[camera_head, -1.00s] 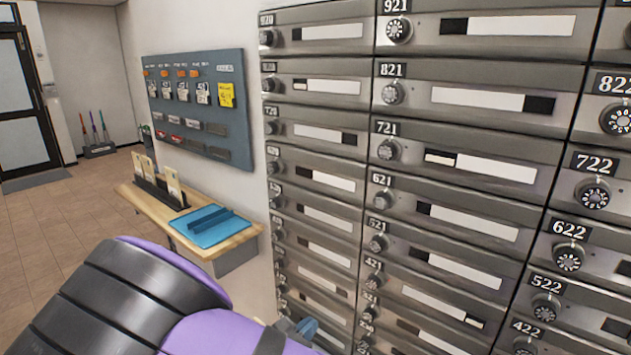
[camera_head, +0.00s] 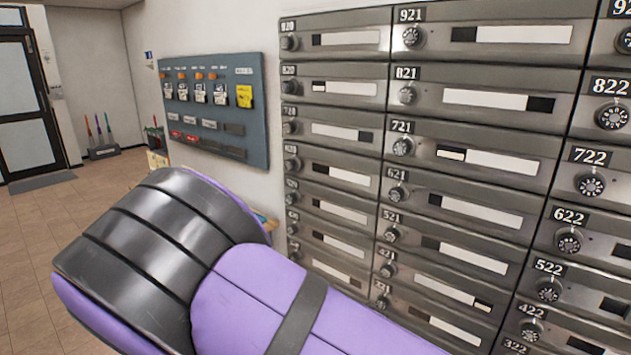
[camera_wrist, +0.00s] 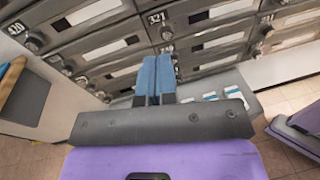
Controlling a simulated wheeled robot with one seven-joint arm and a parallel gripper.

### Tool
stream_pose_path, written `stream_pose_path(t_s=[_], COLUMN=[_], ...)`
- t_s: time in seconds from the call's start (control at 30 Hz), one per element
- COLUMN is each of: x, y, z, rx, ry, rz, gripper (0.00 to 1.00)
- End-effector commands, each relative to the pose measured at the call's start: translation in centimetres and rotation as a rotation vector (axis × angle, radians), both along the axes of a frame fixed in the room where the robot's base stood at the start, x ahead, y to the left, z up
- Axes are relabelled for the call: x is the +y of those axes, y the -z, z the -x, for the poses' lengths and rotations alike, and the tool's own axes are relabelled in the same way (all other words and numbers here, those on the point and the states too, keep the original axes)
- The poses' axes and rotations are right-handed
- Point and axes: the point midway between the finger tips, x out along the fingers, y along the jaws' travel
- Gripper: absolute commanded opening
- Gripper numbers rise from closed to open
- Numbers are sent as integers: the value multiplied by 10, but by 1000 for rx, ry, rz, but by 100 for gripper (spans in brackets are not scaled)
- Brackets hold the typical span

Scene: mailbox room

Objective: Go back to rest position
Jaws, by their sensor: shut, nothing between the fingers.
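My gripper (camera_wrist: 154,80) shows in the wrist view. Its two blue fingers are together with nothing between them. They point toward the lower rows of the grey metal mailboxes (camera_wrist: 105,50), close to the box numbered 321. I cannot tell the exact gap to the doors. In the head view my purple and black arm fills the lower middle, and the gripper itself is out of that picture. The mailbox wall (camera_head: 470,130) rises behind and to the right of the arm.
A blue-grey board (camera_head: 215,105) with tags hangs on the wall left of the mailboxes. A wooden shelf (camera_wrist: 12,80) shows at the wrist view's left edge; my arm mostly hides it in the head view. Open tiled floor (camera_head: 30,240) lies left, toward a glass door (camera_head: 25,100).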

Motion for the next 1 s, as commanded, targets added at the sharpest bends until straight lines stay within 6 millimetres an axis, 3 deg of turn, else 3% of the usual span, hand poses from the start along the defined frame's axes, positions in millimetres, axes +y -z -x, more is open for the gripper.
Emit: stream_pose_path(t_s=[0.27,0.53,1.0], x=[-33,-89,-179], y=[-32,-84,-176], z=[-6,-6,23], rx=[6,-9,-110], ry=[159,420,837], rz=[-155,-420,-900], gripper=[0,0,0])
